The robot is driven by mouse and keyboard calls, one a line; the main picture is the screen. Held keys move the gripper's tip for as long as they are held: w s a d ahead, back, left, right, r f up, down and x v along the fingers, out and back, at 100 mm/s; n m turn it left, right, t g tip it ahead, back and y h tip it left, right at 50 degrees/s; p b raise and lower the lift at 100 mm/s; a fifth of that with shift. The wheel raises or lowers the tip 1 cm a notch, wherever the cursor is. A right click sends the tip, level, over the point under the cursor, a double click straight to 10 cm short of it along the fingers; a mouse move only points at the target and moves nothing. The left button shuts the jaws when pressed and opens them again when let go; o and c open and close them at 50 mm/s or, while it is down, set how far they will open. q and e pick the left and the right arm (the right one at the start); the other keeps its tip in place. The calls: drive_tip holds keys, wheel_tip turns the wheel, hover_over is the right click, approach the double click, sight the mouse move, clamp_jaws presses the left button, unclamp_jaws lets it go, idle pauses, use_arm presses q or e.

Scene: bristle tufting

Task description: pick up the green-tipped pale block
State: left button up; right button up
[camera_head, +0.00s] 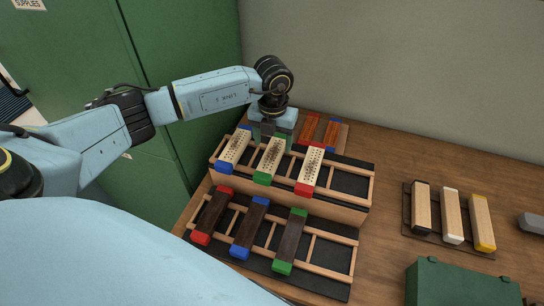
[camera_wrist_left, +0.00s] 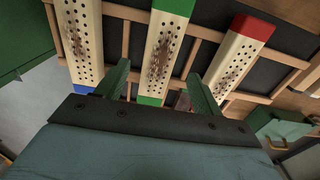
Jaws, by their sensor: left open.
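The green-tipped pale block (camera_head: 269,160) lies on the upper rack, between a blue-tipped and a red-tipped pale block. It has rows of dark holes and green ends. In the left wrist view the green-tipped block (camera_wrist_left: 163,50) runs between the fingers, with a dark brownish patch among its holes. My left gripper (camera_head: 270,130) is over the far end of this block in the head view. Its two fingers (camera_wrist_left: 158,75) are open, one on each side of the block in the left wrist view, with gaps visible. I cannot tell how far above it they are. My right gripper is not in view.
The blue-tipped block (camera_head: 234,148) and red-tipped block (camera_head: 311,168) flank it closely. Dark blocks lie on the lower front rack (camera_head: 340,262). Reddish blocks (camera_head: 330,133) lie behind. A tray (camera_head: 408,205) with three pale blocks and a green box (camera_head: 460,285) are at right.

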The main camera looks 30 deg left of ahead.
sight(272, 154)
use_arm(q)
drive_tip(key=f, duration=0.3)
drive_tip(key=shift+s+f, duration=0.2)
drive_tip(key=shift+f, duration=0.75)
drive_tip(key=shift+c, duration=0.6)
drive_tip(key=c, duration=1)
drive_tip(key=shift+c, duration=0.2)
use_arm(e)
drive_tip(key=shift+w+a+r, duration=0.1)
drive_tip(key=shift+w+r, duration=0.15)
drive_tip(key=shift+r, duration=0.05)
use_arm(q)
drive_tip(key=shift+w, duration=0.1)
